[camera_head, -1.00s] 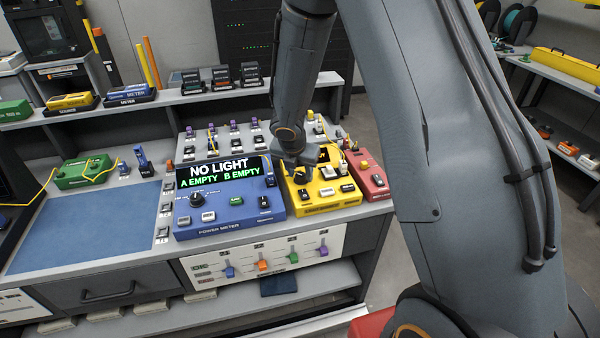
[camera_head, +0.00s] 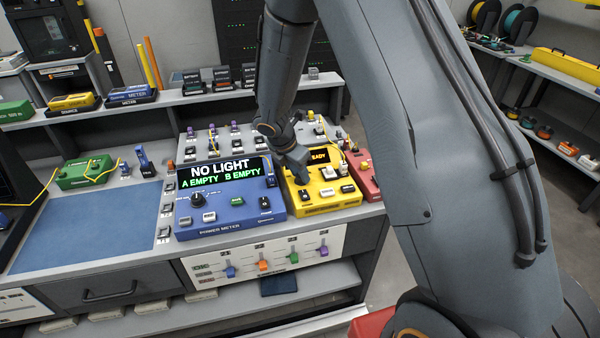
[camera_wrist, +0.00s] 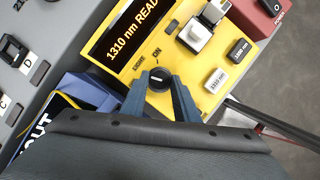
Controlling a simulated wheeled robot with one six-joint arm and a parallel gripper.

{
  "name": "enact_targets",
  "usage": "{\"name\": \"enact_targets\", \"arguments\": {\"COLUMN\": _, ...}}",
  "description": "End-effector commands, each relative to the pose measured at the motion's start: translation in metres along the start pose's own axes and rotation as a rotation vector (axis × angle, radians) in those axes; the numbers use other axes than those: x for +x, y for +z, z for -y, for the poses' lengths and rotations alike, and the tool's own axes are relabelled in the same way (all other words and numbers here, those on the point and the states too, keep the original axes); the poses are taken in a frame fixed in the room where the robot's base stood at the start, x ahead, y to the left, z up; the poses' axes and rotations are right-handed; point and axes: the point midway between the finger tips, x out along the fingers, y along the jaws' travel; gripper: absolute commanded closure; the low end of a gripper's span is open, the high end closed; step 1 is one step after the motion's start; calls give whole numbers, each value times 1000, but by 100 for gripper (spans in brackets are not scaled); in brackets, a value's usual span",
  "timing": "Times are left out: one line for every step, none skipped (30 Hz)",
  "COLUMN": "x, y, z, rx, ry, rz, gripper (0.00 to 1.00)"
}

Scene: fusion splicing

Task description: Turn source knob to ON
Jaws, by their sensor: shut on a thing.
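The yellow source box (camera_head: 325,201) stands on the bench, right of the blue power meter. Its dark display (camera_wrist: 128,30) shows orange text, "1310 nm READ", cut off in the wrist view. The round black source knob (camera_wrist: 157,79) has a pale pointer mark. The word ON is printed just above it, with another small label to the left. My gripper (camera_wrist: 161,88) is shut on the knob, one blue-grey finger on each side. In the head view my gripper (camera_head: 301,177) is at the box's left part and hides the knob.
The blue power meter (camera_head: 230,212) close on the left reads NO LIGHT, A EMPTY, B EMPTY. A red box (camera_head: 368,186) stands close on the right.

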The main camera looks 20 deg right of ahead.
Motion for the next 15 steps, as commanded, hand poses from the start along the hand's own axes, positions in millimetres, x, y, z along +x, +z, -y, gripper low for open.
{"name": "enact_targets", "arguments": {"x": 0, "y": 0, "z": -1, "rx": 39, "ry": -16, "rz": 2, "gripper": 95}}
{"name": "enact_targets", "arguments": {"x": 0, "y": 0, "z": -2, "rx": 66, "ry": -26, "rz": 3, "gripper": 95}}
{"name": "enact_targets", "arguments": {"x": 0, "y": 0, "z": -2, "rx": 100, "ry": -42, "rz": 4, "gripper": 95}}
{"name": "enact_targets", "arguments": {"x": 0, "y": -1, "z": -3, "rx": 127, "ry": -52, "rz": 4, "gripper": 95}}
{"name": "enact_targets", "arguments": {"x": 0, "y": 0, "z": -3, "rx": 154, "ry": -63, "rz": 6, "gripper": 95}}
{"name": "enact_targets", "arguments": {"x": 0, "y": 0, "z": -4, "rx": 189, "ry": -77, "rz": 6, "gripper": 95}}
{"name": "enact_targets", "arguments": {"x": 0, "y": 0, "z": -4, "rx": 215, "ry": -89, "rz": 8, "gripper": 95}}
{"name": "enact_targets", "arguments": {"x": 1, "y": 0, "z": -4, "rx": 242, "ry": -99, "rz": 8, "gripper": 95}}
{"name": "enact_targets", "arguments": {"x": 1, "y": 0, "z": -4, "rx": 277, "ry": -114, "rz": 10, "gripper": 95}}
{"name": "enact_targets", "arguments": {"x": 1, "y": 0, "z": -5, "rx": 304, "ry": -125, "rz": 10, "gripper": 95}}
{"name": "enact_targets", "arguments": {"x": 1, "y": 0, "z": -5, "rx": 330, "ry": -136, "rz": 11, "gripper": 95}}
{"name": "enact_targets", "arguments": {"x": 2, "y": 0, "z": -5, "rx": 365, "ry": -150, "rz": 12, "gripper": 95}}
{"name": "enact_targets", "arguments": {"x": 2, "y": 0, "z": -5, "rx": 392, "ry": -162, "rz": 13, "gripper": 95}}
{"name": "enact_targets", "arguments": {"x": 2, "y": 0, "z": -6, "rx": 418, "ry": -172, "rz": 13, "gripper": 95}}
{"name": "enact_targets", "arguments": {"x": 2, "y": 1, "z": -6, "rx": 453, "ry": -187, "rz": 15, "gripper": 95}}
